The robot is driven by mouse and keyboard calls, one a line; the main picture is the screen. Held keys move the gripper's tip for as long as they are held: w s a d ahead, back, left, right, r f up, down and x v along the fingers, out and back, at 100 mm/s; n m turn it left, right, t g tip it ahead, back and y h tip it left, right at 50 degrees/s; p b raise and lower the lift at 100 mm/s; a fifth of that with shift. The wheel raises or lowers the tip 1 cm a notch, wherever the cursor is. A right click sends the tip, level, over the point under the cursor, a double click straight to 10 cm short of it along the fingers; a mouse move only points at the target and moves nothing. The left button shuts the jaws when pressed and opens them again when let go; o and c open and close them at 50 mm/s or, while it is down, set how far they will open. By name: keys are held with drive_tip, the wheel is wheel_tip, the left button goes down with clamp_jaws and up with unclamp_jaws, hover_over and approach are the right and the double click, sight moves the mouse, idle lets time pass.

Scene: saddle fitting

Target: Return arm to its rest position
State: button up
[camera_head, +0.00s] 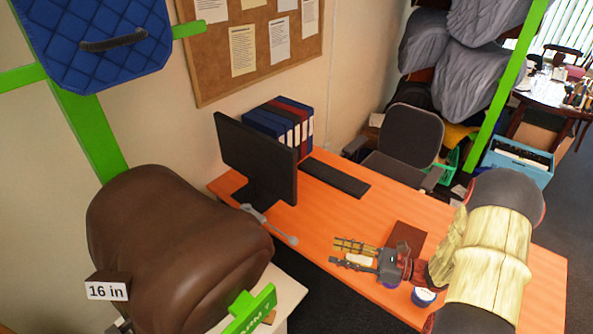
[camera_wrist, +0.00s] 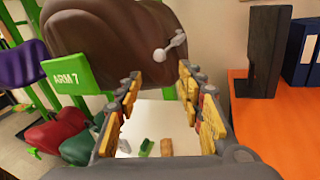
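My gripper (camera_head: 336,253) is above the orange desk, its fingers pointing left in the head view. In the wrist view my gripper (camera_wrist: 159,76) has its two yellow-padded fingers wide apart, with nothing held between them. My arm (camera_head: 490,255), with a cream sleeve, reaches in from the lower right, extended over the desk. The brown saddle form (camera_head: 185,245) is at the left, apart from my gripper, with a "16 in" label (camera_head: 106,291). It also shows beyond the fingers in the wrist view (camera_wrist: 110,42).
The orange desk (camera_head: 335,215) bears a monitor (camera_head: 255,160), keyboard (camera_head: 335,178), binders (camera_head: 280,125) and a blue-white round tin (camera_head: 424,297). A pale grey lever-like piece (camera_head: 272,225) is beside the saddle. Small blocks (camera_wrist: 166,147) lie on a white surface (camera_wrist: 150,117). A chair (camera_head: 405,140) is behind.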

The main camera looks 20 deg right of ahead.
drive_tip(key=s+a+f+n+g+h+b, duration=0.1)
drive_tip(key=s+a+f+n+g+h, duration=0.15)
drive_tip(key=s+n+g, duration=0.45)
drive_tip(key=s+a+f+n+g+h+b, duration=0.1)
drive_tip(key=s+f+n+g+h+b, duration=0.1)
drive_tip(key=s+n+g+h, duration=0.35)
drive_tip(key=s+a+r+n+t+h+b, duration=0.2)
drive_tip(key=a+r+n+t+h+b, duration=0.1)
drive_tip(key=r+n, duration=0.4)
drive_tip(key=s+a+r+n+t+h+b, duration=0.2)
drive_tip(key=a+r+n+t+h+b, duration=0.1)
drive_tip(key=r+n, duration=0.4)
drive_tip(key=shift+a+r+t+h+b, duration=0.15)
drive_tip(key=shift+r+t+h+b, duration=0.3)
drive_tip(key=shift+t+b, duration=0.55)
idle(1.5)
